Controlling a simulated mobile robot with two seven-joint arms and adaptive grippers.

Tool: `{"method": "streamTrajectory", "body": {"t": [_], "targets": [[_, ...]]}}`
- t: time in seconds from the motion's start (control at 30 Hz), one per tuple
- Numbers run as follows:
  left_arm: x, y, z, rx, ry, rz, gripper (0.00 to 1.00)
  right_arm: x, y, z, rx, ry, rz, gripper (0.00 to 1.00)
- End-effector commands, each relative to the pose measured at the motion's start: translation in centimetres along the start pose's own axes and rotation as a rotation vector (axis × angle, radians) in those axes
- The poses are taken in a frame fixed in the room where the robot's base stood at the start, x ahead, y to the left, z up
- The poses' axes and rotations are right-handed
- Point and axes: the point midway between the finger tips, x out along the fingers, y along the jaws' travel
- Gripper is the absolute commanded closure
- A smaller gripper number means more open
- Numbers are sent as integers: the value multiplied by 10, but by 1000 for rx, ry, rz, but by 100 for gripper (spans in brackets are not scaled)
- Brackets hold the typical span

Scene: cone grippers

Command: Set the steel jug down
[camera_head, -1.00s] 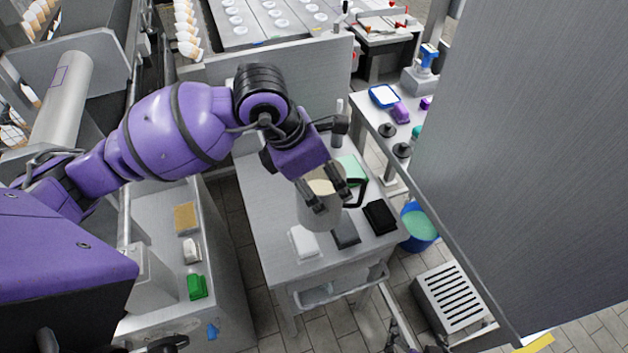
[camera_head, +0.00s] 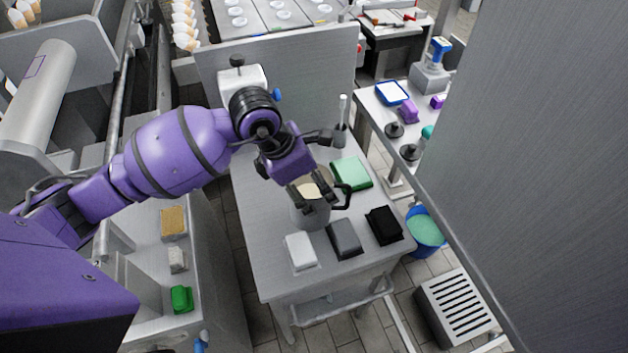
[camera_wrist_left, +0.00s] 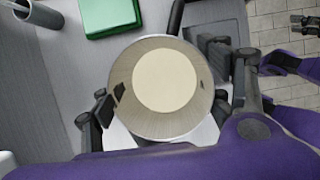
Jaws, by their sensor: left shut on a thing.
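The steel jug (camera_head: 311,217) is upright, with a pale content inside and a dark handle on its right side. My left gripper (camera_head: 312,200) is shut on the jug, its fingers on either side near the rim. The jug is over the middle of the steel table (camera_head: 264,216), behind the white and grey blocks. I cannot tell whether its base touches the tabletop. In the left wrist view the jug (camera_wrist_left: 165,126) shows from above between the fingers. A dark gripper, likely my right one (camera_wrist_left: 305,24), shows small at that view's top right corner.
A white block (camera_head: 300,251), a grey block (camera_head: 344,238) and a black block (camera_head: 383,224) lie along the table's front. A green block (camera_head: 351,174) lies behind the jug's handle. A grey holder with a tool (camera_head: 341,125) stands at the back. The table's left side is clear.

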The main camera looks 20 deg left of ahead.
Motion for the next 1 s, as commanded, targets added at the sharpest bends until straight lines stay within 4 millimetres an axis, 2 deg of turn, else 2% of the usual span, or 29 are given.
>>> {"method": "streamTrajectory", "body": {"t": [0.13,0.37,0.4,0.53,0.87,1.0], "targets": [[-4,2,3,3,-6,7,91,-1,2,-11,4,22,5,20],[0,2,1,2,-5,6,91,-1,3,-7,3,17,6,20],[1,1,0,1,-2,4,26,-1,3,-7,2,16,6,20],[0,1,0,1,-2,5,10,-2,4,-3,-1,10,6,20],[0,1,0,1,-2,4,10,-3,5,-1,-10,4,3,20],[-10,4,4,2,-3,9,10,-4,4,-8,-9,14,1,20]]}}
